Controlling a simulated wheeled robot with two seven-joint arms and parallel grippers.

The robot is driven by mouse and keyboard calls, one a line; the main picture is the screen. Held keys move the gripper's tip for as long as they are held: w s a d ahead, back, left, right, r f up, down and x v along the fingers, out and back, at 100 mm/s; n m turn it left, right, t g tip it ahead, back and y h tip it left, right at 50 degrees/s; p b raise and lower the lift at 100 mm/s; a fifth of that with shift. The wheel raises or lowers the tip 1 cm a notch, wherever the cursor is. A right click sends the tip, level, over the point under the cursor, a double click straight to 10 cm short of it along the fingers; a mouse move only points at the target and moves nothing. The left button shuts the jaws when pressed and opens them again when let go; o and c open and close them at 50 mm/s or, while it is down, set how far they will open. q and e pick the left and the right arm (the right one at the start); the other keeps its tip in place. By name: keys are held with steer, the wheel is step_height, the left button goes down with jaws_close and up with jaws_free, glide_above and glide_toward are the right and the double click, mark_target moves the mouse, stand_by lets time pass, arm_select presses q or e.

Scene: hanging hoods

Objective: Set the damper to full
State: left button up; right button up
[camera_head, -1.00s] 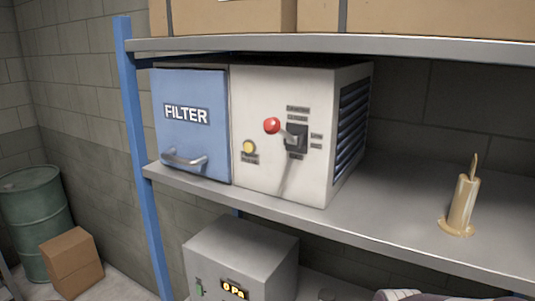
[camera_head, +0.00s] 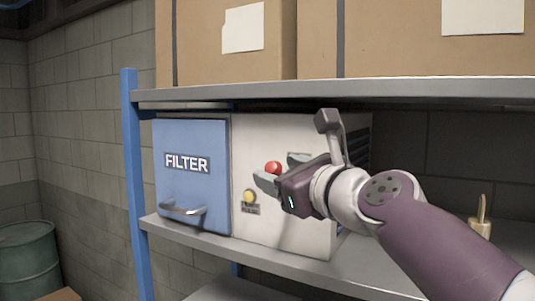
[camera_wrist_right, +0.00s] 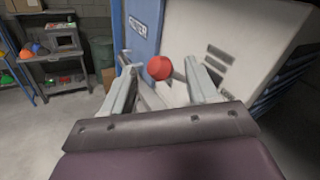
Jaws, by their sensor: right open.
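The damper lever's red ball knob (camera_head: 273,167) stands out from the front of the white filter unit (camera_head: 262,133). Its shaft and most of its label plates are hidden behind my right gripper (camera_head: 268,178) in the head view. That gripper is at the knob, with its jaws open. In the right wrist view the red knob (camera_wrist_right: 159,68) shows between and just beyond the two open fingers (camera_wrist_right: 160,85). I cannot tell whether a finger touches it. My left gripper is in neither view now.
A blue FILTER door (camera_head: 187,165) with a handle and a yellow button (camera_head: 249,197) lie left of the lever. The unit stands on a grey shelf (camera_head: 180,230), under another shelf (camera_head: 400,91) with cardboard boxes. A candle (camera_head: 481,222) stands at right, partly behind my arm.

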steer(key=p+x, duration=0.1)
steer(key=x, duration=0.4)
steer(key=shift+d, duration=0.1)
